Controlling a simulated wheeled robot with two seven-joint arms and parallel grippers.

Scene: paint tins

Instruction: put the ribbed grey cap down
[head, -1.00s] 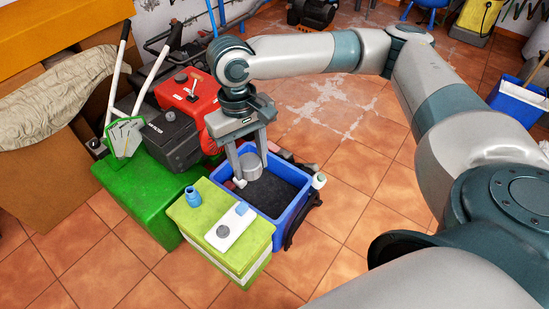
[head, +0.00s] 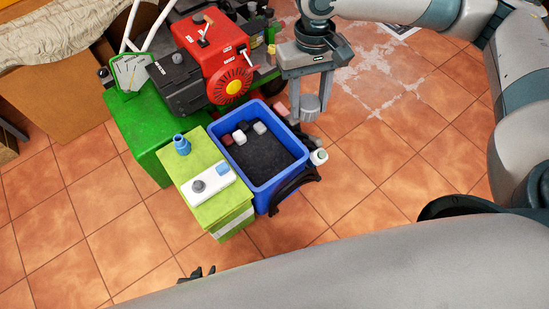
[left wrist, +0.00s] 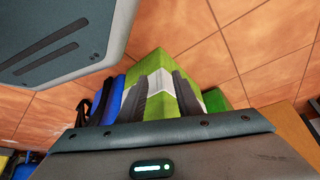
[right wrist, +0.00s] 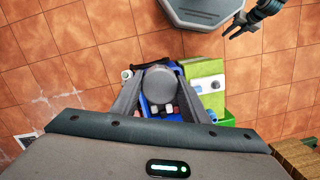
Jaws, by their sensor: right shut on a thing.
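The grey cap (head: 310,103), a plain-looking grey cylinder at this size, is between the fingers of my right gripper (head: 309,114). The gripper is shut on it and holds it up, right of the blue crate's far corner in the head view. In the right wrist view the cap (right wrist: 160,84) shows as a round grey face between the two fingers, with the crate behind it. Its ribs cannot be made out. My left gripper (head: 200,272) is low in the head view, its fingers apart and empty; they also show in the left wrist view (left wrist: 168,92).
The blue crate (head: 258,190) has a dark floor with several small blocks at its far end. Left of it, a lime-green box (head: 215,222) bears a white plate with a dark grey knob (head: 198,186) and a blue bottle (head: 181,145). A red engine (head: 210,50) stands behind.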

